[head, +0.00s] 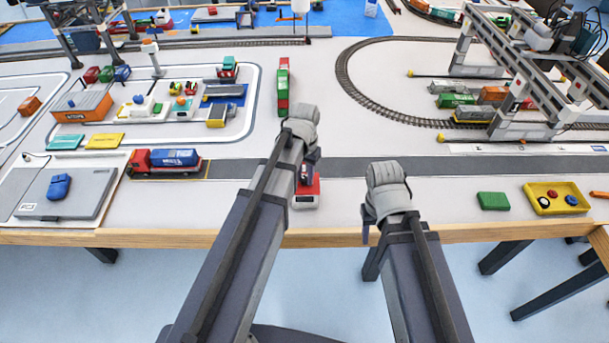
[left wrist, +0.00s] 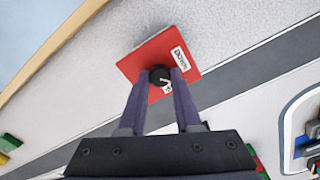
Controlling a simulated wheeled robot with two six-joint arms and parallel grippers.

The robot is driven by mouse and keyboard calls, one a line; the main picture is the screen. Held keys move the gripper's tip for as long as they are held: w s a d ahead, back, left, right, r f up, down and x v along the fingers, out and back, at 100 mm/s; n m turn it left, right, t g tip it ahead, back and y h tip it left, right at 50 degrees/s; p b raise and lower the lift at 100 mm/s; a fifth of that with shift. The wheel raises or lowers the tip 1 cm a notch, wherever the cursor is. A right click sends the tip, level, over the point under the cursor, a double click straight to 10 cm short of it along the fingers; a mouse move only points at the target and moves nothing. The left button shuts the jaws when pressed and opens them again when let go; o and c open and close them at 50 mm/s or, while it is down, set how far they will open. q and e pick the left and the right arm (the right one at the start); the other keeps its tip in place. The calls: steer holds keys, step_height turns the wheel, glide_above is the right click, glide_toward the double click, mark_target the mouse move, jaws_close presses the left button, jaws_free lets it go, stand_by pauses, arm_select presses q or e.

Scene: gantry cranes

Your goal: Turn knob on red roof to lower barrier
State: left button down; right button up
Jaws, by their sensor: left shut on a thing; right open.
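A small booth with a red roof (head: 308,188) stands near the table's front edge in the head view. The red roof (left wrist: 140,62) fills the middle of the left wrist view, with a white label on it. A round black knob (left wrist: 160,74) sits on the roof. My left gripper (left wrist: 161,79) has one finger on each side of the knob and is shut on it. In the head view my left arm hides part of this gripper (head: 307,168). My right gripper (head: 367,236) is open and empty, pointing down near the front edge. I cannot make out the barrier.
A red and blue truck (head: 165,162) stands on the grey road to the left. A grey case (head: 85,193) lies at the left. A green block (head: 493,201) and a yellow button box (head: 543,207) lie at the right. A grey gantry crane (head: 500,60) stands behind them.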

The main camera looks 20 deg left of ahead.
mark_target(304, 179)
arm_select(q)
steer(key=n, duration=0.5)
steer(key=shift+n, duration=2.4)
steer(key=c, duration=0.6)
jaws_free()
step_height(304, 179, up, 8)
steer(key=p, duration=0.8)
steer(key=shift+f, duration=0.1)
